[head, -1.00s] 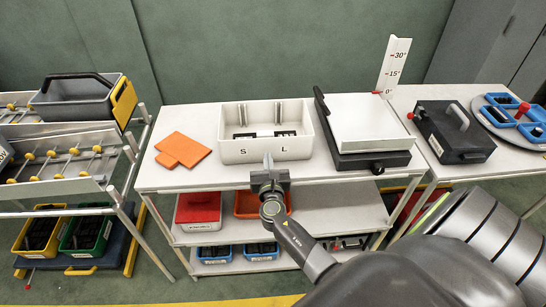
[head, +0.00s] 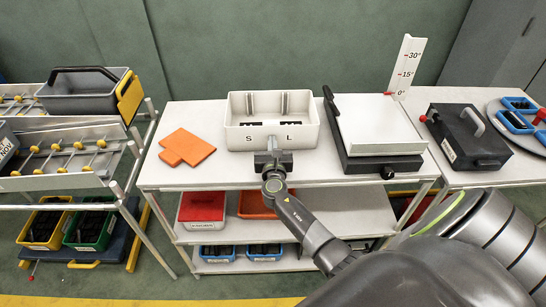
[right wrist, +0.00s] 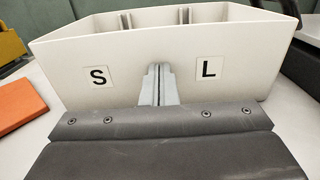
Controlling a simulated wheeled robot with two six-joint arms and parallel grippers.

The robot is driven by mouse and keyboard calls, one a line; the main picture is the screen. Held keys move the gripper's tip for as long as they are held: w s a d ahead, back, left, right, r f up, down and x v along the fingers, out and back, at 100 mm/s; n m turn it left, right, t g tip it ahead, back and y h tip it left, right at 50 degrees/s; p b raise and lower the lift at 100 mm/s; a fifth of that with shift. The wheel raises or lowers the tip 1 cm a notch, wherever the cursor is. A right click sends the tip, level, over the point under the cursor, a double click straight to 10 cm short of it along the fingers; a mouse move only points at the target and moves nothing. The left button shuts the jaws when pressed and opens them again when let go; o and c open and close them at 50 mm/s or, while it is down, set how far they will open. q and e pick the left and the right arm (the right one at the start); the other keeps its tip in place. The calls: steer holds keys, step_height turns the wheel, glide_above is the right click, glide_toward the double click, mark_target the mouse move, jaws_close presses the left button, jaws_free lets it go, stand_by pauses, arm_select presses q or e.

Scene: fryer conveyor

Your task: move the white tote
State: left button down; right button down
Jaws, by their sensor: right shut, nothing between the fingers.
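The white tote (head: 243,139) stands upright on the middle table, with the letters S and L on its front wall and dividers inside. Small dark items show in its bottom. My right gripper (head: 272,150) is shut and empty right at the front wall, between S and L. In the right wrist view the shut fingers (right wrist: 158,84) point at the tote's front wall (right wrist: 125,78); I cannot tell whether they touch it. My left gripper is not in view.
An orange cloth-like piece (head: 186,147) lies left of the tote. A white-topped black device (head: 376,130) with an angle scale (head: 406,65) stands to the right. A grey bin (head: 80,98) sits on the left rack. A black case (head: 468,135) is farther right.

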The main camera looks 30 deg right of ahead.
steer(key=b+x, duration=0.2)
steer(key=x, duration=0.5)
steer(key=shift+w+f, duration=0.1)
steer(key=shift+f, duration=0.1)
steer(key=shift+w+d+r, duration=0.15)
steer(key=shift+w, duration=0.05)
steer(key=shift+s, duration=0.1)
